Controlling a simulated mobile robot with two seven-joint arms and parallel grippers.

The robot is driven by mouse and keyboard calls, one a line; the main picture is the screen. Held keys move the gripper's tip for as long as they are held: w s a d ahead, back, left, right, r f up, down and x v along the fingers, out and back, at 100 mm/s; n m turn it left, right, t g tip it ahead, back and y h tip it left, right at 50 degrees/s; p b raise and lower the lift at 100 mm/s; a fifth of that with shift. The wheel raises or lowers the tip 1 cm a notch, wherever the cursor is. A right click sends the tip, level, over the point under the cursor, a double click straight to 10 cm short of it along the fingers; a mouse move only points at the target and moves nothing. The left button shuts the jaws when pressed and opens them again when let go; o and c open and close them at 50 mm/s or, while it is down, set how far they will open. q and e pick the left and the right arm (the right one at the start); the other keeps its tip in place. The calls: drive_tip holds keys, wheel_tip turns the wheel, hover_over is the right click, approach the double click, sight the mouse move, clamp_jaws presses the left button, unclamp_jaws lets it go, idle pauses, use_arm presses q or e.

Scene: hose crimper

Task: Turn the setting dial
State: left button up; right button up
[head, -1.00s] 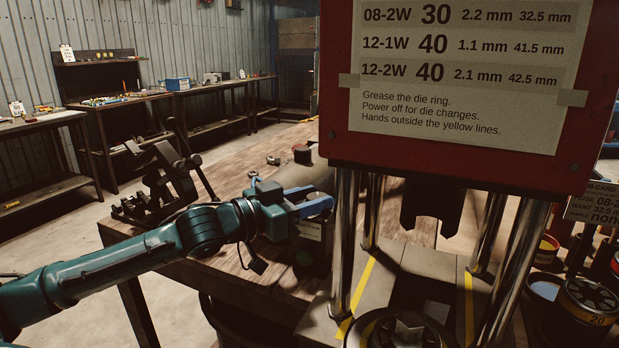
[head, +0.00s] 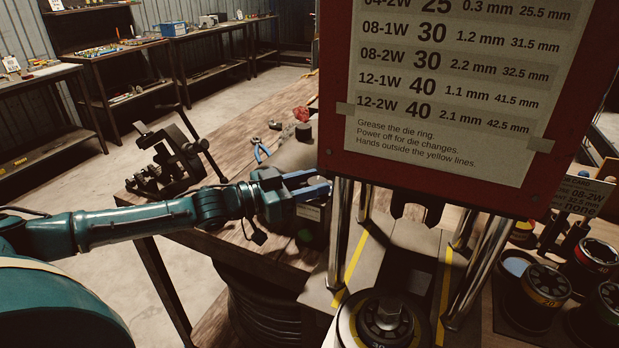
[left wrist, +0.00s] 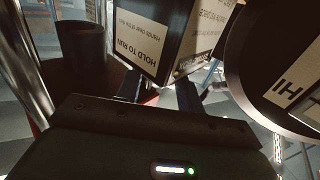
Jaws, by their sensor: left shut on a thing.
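A dark control box (head: 310,226) with a white label stands at the bench edge, left of the press posts. My left gripper (head: 318,190) reaches in from the left over its top. In the left wrist view the box (left wrist: 150,40) appears upside down with a "HOLD TO RUN" label. The fingertips (left wrist: 160,93) are apart at its edge, with a small gap between them. They are shut on the setting dial, which is mostly hidden by the fingers and the box. My right gripper is not in view.
A red press head with a printed chart (head: 445,95) stands on steel posts close to the right. A bench vise (head: 170,160) and blue-handled pliers (head: 262,150) are on the bench. Die pots (head: 545,285) stand at right.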

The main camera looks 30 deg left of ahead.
use_arm(q)
drive_tip(key=o, duration=1)
drive_tip(key=shift+s+a, duration=0.1)
drive_tip(key=shift+s+a+f, duration=0.1)
drive_tip(key=shift+s+a, duration=0.1)
drive_tip(key=shift+s, duration=0.05)
drive_tip(key=b+v, duration=0.1)
drive_tip(key=v, duration=1.1)
drive_tip(key=shift+s+a+b, duration=0.1)
drive_tip(key=shift+b, duration=0.2)
